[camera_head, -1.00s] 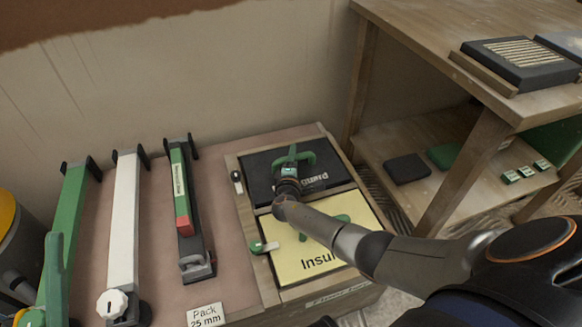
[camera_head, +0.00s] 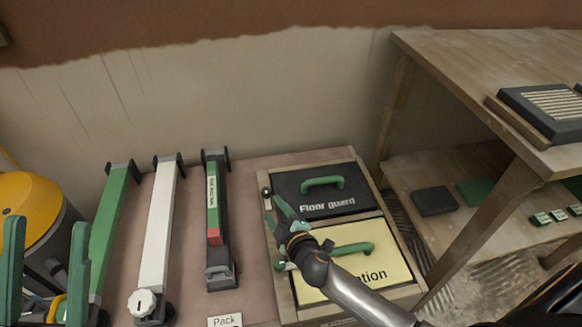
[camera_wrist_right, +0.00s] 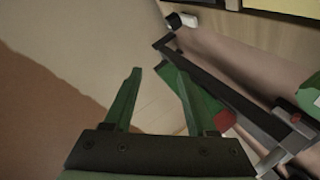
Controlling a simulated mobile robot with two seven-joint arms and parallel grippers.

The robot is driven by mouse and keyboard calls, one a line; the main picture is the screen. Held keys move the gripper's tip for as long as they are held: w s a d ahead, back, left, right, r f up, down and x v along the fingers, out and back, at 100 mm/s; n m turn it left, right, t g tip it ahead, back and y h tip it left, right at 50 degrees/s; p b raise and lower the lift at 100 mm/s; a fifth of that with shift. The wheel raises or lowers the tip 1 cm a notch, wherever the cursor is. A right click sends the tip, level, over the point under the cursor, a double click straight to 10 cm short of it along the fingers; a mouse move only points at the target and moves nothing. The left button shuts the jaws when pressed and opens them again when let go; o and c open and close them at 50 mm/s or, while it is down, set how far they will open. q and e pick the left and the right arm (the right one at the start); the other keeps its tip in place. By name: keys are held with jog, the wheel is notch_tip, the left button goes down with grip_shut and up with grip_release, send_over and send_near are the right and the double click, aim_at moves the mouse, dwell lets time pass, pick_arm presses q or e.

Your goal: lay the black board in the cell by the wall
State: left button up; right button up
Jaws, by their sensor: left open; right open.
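The black board (camera_head: 318,203), labelled "Floor guard" with a green handle (camera_head: 322,183), lies flat in the far cell of the wooden tray (camera_head: 262,190), the cell by the wall. A yellow board (camera_head: 375,258) with a green handle lies in the near cell. My right gripper (camera_head: 272,203) is open and empty, above the tray's left side, left of the black board's handle and apart from it. Its open fingers (camera_wrist_right: 155,72) show in the right wrist view with nothing between them. My left gripper (camera_head: 47,225) is open at the lower left, away from the tray.
Green, white and dark-and-green long tools (camera_head: 213,225) stand left of the tray. A yellow-topped drum (camera_head: 28,205) is at far left. A wooden shelf unit (camera_head: 480,55) stands right, with dark (camera_head: 434,201) and green pads on its lower shelf. Bare wall rises behind.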

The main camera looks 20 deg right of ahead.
jog(key=s+a+r+t+y, duration=0.2)
jog(key=s+a+r+y, duration=0.15)
jog(key=r, duration=0.65)
jog(key=s+a+r+t+y, duration=0.25)
jog(key=s+r+y, duration=0.25)
jog(key=r, duration=0.4)
jog(key=s+r+t+y, duration=0.1)
jog(key=s+r+y, duration=0.2)
jog(key=s+r, duration=0.3)
jog(key=s+r+t+y, duration=0.1)
jog(key=s+r+y, duration=0.2)
jog(key=s+r, duration=0.3)
notch_tip(320, 180, up, 6)
jog(key=shift+d+f+n+t, duration=0.15)
jog(key=shift+d+n+t, duration=0.1)
jog(key=shift+n+t, duration=0.15)
